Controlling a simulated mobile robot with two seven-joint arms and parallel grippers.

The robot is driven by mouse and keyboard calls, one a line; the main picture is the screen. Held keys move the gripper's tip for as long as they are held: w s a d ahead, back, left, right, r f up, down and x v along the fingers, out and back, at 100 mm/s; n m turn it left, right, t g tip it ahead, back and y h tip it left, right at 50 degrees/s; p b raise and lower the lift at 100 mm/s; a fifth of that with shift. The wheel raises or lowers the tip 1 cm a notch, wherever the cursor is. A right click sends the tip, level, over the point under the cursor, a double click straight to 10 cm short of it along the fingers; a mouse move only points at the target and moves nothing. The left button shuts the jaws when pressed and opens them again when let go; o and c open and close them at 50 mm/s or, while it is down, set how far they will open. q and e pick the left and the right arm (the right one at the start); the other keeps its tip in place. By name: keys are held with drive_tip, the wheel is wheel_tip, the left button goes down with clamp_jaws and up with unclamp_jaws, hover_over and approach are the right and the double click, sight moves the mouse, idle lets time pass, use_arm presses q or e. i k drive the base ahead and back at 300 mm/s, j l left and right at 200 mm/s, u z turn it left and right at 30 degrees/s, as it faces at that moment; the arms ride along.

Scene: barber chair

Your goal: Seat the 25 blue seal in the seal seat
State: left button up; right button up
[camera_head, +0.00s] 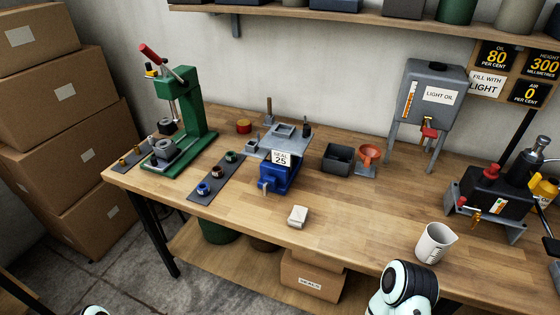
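A blue ring-shaped seal (203,188) lies on the near end of a dark grey strip mat (197,196). A dark red ring (217,171) and a green ring (231,156) lie farther along the same mat. Any size marks on the rings are too small to read. A blue vise-like unit (280,178) with a grey top plate stands right of the mat and carries a card reading "SEAL 25" (281,159). I cannot tell for sure which part is the seal seat. Only rounded white and black parts of my arms show at the bottom edge; neither gripper is in view.
A green press (195,115) with a red handle stands at left. A dark bin (339,159), an orange funnel (369,154), a pale block (298,216) and a white jug (435,242) stand on the bench. The light-oil tank (435,95) is behind. The front middle bench is mostly clear.

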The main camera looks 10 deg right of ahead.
sight(282, 141)
drive_tip(key=k+j+z, duration=0.1)
drive_tip(key=j, duration=0.25)
drive_tip(key=k+j+z, duration=0.1)
drive_tip(key=j, duration=0.3)
drive_tip(key=k+j+z, duration=0.15)
drive_tip(key=j, duration=0.2)
drive_tip(key=k+j+z, duration=0.1)
drive_tip(key=j, duration=0.2)
drive_tip(key=k+j+z, duration=0.1)
drive_tip(key=j, duration=0.25)
drive_tip(key=k, duration=0.1)
